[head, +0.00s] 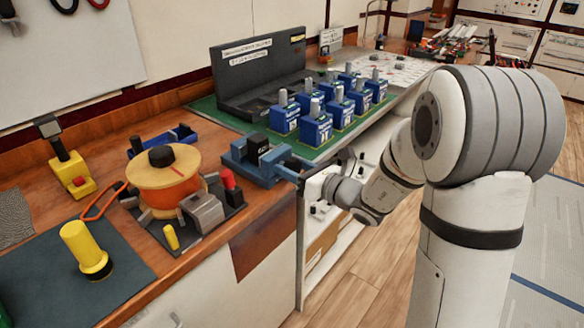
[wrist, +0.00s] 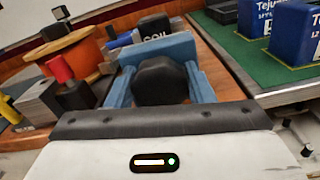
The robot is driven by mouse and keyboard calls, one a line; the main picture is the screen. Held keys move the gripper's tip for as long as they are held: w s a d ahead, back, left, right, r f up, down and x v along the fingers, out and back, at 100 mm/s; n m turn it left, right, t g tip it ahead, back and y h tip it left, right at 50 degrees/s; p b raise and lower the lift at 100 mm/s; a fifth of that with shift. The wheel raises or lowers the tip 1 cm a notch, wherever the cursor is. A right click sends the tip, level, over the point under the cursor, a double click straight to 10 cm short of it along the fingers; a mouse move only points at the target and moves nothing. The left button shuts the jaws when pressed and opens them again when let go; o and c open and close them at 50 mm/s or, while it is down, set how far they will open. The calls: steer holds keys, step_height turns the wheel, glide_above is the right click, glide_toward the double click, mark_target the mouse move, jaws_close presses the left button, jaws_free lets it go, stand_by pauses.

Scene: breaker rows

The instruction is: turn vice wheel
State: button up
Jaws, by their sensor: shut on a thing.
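The blue vice (head: 250,165) stands at the front edge of the wooden bench, with a black block marked COIL (head: 257,144) in its jaws. In the wrist view the vice (wrist: 160,47) is straight ahead, with the block (wrist: 153,26) behind its near face. The dark vice wheel (wrist: 160,82) is in the middle of the wrist view, between the two blue fingers of my gripper (wrist: 160,90). My gripper is shut on the wheel, one finger at each side. In the head view my gripper (head: 292,168) reaches the vice from the right and hides the wheel.
An orange spool (head: 163,185) stands on a rig left of the vice, with a red-capped part (head: 229,182) beside it. Several blue breakers (head: 316,128) stand on a green mat to the right. Open floor (head: 345,275) lies in front of the bench.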

steer(key=shift+c, duration=0.9)
steer(key=shift+f+n+b, duration=0.2)
steer(key=shift+n+b, duration=0.2)
steer(key=shift+b, duration=0.4)
steer(key=n+b, duration=0.1)
steer(key=b, duration=0.1)
steer(key=shift+f+n+b, duration=0.15)
steer(key=shift+n+b, duration=0.95)
steer(key=shift+b, duration=0.2)
steer(key=shift+r+n+b, duration=0.3)
steer(key=shift+n, duration=0.1)
steer(key=o, duration=1)
